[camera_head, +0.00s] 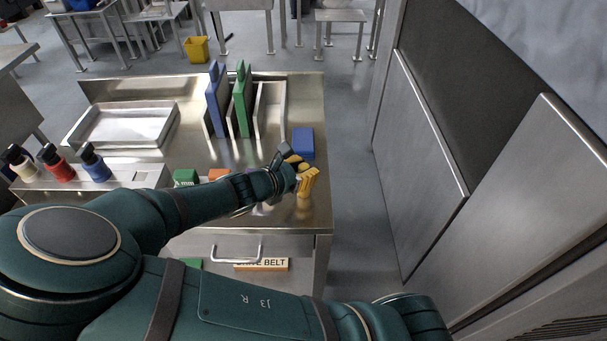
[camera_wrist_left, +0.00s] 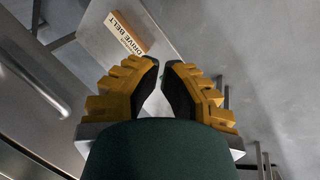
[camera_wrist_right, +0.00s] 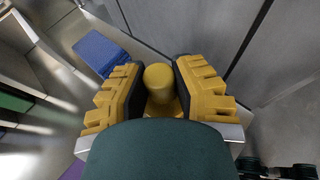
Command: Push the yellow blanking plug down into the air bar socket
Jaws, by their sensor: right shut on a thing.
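My right gripper (camera_head: 303,177) is over the front right part of the steel bench. The right wrist view shows its two ridged yellow fingers (camera_wrist_right: 157,88) shut on the yellow blanking plug (camera_wrist_right: 158,76), a round-topped yellow piece between the dark pads. In the head view the plug is hard to tell from the yellow fingers. The air bar socket cannot be made out; the gripper and plug cover what is below them. My left gripper (camera_wrist_left: 161,68) shows only in its own wrist view, with a gap between its pads and nothing in it.
A blue block (camera_head: 302,142) lies just behind the right gripper. Green (camera_head: 185,177) and orange (camera_head: 219,174) pieces sit left of it. Blue (camera_head: 217,100) and green (camera_head: 241,105) upright panels and a steel tray (camera_head: 128,125) stand behind. A DRIVE BELT box (camera_head: 262,265) is below the bench top.

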